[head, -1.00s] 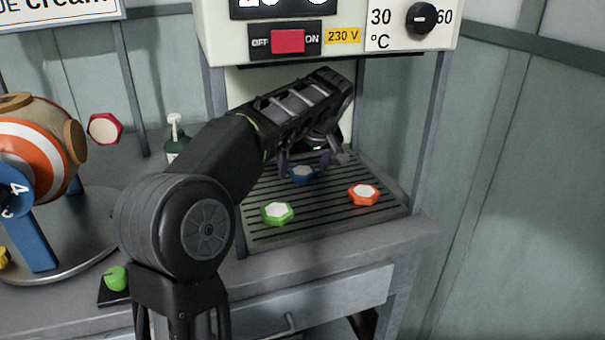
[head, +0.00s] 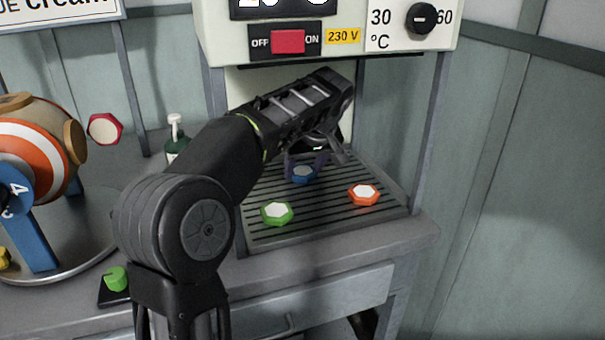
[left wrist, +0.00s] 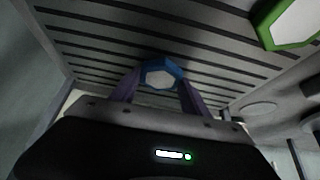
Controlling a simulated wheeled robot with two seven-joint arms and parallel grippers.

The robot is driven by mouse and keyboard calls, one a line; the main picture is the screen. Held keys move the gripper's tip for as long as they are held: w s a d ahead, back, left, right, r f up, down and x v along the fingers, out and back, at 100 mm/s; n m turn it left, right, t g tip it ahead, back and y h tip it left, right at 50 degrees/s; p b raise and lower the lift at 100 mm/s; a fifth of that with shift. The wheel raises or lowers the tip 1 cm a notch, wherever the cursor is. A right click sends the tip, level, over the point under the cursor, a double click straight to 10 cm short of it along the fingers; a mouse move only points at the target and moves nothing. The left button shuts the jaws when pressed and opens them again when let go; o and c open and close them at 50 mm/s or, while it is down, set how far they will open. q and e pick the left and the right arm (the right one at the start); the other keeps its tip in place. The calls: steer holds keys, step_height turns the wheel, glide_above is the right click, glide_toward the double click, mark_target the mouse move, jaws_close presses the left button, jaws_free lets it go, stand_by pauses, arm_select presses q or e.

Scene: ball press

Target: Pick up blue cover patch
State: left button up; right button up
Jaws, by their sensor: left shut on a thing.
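The blue cover patch (head: 303,174) is a blue hexagon with a pale centre, at the back of the slatted tray (head: 330,212) under the machine. My left gripper (head: 304,165) is over it with its fingers on either side, shut on it. The left wrist view shows the patch (left wrist: 161,74) between the two purplish fingertips (left wrist: 160,84). The patch is at or very close to the slats; I cannot tell whether it touches them. My right gripper is not in view.
A green patch (head: 277,213) and an orange patch (head: 363,194) lie on the tray in front. The machine's housing (head: 330,30) hangs above, with posts at the sides. A striped drum (head: 35,145) and a pump bottle (head: 176,142) stand to the left.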

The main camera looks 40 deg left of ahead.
arm_select(q)
steer(key=shift+r, duration=0.1)
steer(key=shift+r+p, duration=0.35)
steer(key=shift+p, duration=0.15)
steer(key=s+d+b, duration=0.1)
steer(key=d, duration=0.1)
steer(key=s+d+b, duration=0.3)
steer(key=d+b, duration=0.1)
steer(key=shift+s+d+f, duration=0.3)
steer(key=shift+d+f, duration=0.05)
steer(key=s+d+p, duration=0.1)
steer(key=d, duration=0.1)
steer(key=s+d+p, duration=0.2)
steer(key=d, duration=0.1)
steer(key=s+d+r+p, duration=0.1)
steer(key=s+d+p, duration=0.1)
steer(key=shift+s+d, duration=0.25)
steer(key=shift+d, duration=0.15)
steer(key=s+d+p, duration=0.6)
steer(key=s+d, duration=0.2)
steer(key=d, duration=0.3)
steer(key=shift+d+f+p, duration=0.3)
steer(key=shift+d, duration=0.1)
